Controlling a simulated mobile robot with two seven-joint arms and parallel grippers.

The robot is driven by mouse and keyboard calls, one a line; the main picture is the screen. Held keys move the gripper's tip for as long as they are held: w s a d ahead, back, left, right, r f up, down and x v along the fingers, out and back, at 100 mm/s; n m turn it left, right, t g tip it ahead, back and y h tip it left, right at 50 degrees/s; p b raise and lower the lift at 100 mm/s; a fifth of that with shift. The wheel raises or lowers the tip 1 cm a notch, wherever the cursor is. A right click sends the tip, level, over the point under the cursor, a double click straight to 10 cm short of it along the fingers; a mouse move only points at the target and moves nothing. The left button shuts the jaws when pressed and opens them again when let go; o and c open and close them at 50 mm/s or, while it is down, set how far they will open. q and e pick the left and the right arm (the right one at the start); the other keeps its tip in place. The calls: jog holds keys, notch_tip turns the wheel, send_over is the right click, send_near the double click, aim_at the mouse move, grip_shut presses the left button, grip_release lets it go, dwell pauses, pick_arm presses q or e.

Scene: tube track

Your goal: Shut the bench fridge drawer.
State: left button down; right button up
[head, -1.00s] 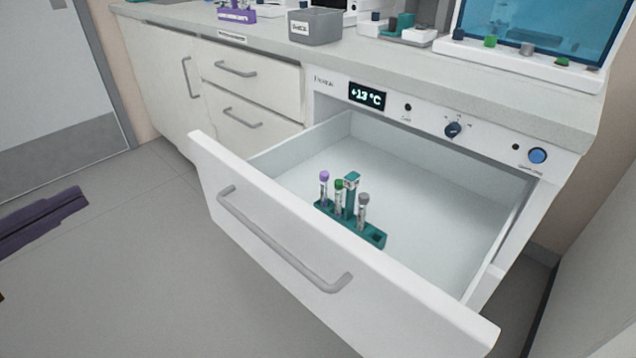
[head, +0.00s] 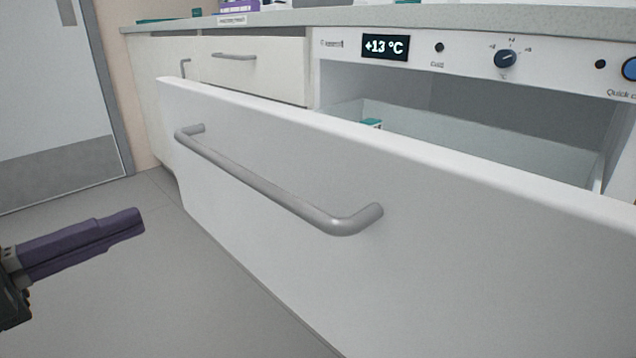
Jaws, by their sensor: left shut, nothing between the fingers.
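The bench fridge drawer (head: 300,170) is pulled out, its white front standing well clear of the fridge opening. A grey bar handle (head: 270,188) runs across the front. Over its top edge I see part of the drawer's inside wall and the teal top (head: 372,123) of something standing in it; the rest is hidden by the front. My left gripper (head: 138,222), with purple fingers, is shut and empty at the lower left, apart from the drawer and left of its handle. My right gripper is not in view.
The fridge panel above has a display (head: 385,47) reading +13 °C and a dark knob (head: 505,58). Closed cabinet drawers (head: 260,65) stand beyond at the left. A door (head: 50,90) is at the far left. The floor (head: 150,300) before the drawer looks clear.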

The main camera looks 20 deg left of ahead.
aim_at(236, 181)
pick_arm(q)
jog(key=b+x, duration=0.2)
jog(key=x, duration=0.8)
jog(key=shift+w+b, duration=0.3)
jog(key=shift+b, duration=0.1)
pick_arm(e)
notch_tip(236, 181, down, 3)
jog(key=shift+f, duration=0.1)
pick_arm(q)
jog(key=shift+w+d, duration=0.1)
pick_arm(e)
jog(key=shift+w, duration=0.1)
